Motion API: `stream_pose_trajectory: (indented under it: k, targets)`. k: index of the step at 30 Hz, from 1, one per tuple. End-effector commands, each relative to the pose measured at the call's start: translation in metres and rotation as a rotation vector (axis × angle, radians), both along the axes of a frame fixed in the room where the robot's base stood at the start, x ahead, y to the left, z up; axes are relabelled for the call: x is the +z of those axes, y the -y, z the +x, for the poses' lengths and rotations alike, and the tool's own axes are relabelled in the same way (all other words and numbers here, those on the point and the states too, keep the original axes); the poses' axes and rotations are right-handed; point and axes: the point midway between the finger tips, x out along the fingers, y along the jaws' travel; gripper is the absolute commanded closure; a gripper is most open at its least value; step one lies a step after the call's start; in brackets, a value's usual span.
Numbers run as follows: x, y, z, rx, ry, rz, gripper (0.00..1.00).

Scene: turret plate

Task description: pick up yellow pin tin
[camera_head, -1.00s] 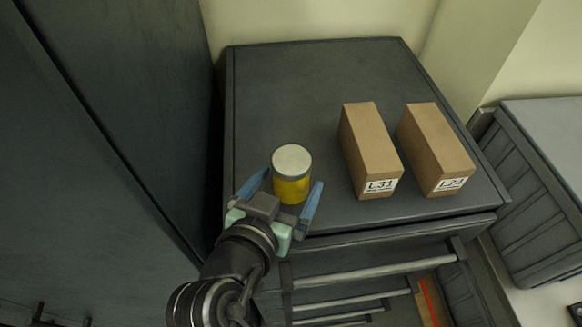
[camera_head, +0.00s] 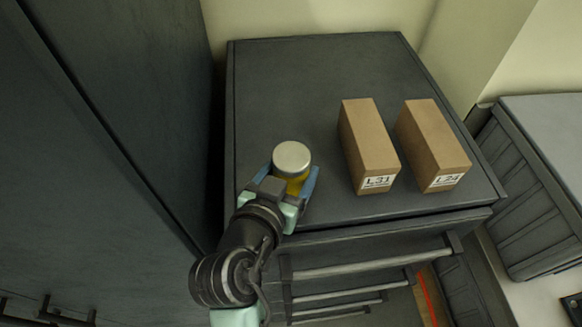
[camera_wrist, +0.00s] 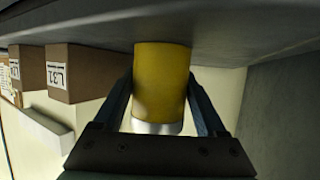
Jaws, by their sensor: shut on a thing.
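The yellow pin tin (camera_head: 297,183) has a pale silver lid and stands upright on the dark cabinet top (camera_head: 310,75), near its front left. My gripper (camera_head: 293,181) is shut on the tin, with a blue finger on each side of it. In the wrist view the tin (camera_wrist: 162,85) shows upside down between the two fingers (camera_wrist: 162,100), its base at the cabinet surface. I see no clear gap under it. My gripper hides much of the tin's lower body in the head view.
Two brown boxes, labelled L31 (camera_head: 368,140) and L24 (camera_head: 432,140), stand to the right of the tin. A tall dark cabinet (camera_head: 110,130) rises close on the left. A grey crate (camera_head: 535,190) is at the right. The back of the top is clear.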

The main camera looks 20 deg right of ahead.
Motion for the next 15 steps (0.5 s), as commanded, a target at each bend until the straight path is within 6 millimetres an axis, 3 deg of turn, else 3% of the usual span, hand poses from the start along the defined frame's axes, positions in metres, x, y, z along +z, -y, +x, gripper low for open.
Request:
stream_pose_trajectory:
  k: [2,11,15]
  targets:
    - [0.000,0.000,0.000,0.000,0.000,0.000,1.00]
    - [0.003,0.000,0.000,0.001,0.005,-0.002,1.00]
    - [0.018,0.000,0.001,0.001,0.011,-0.003,1.00]
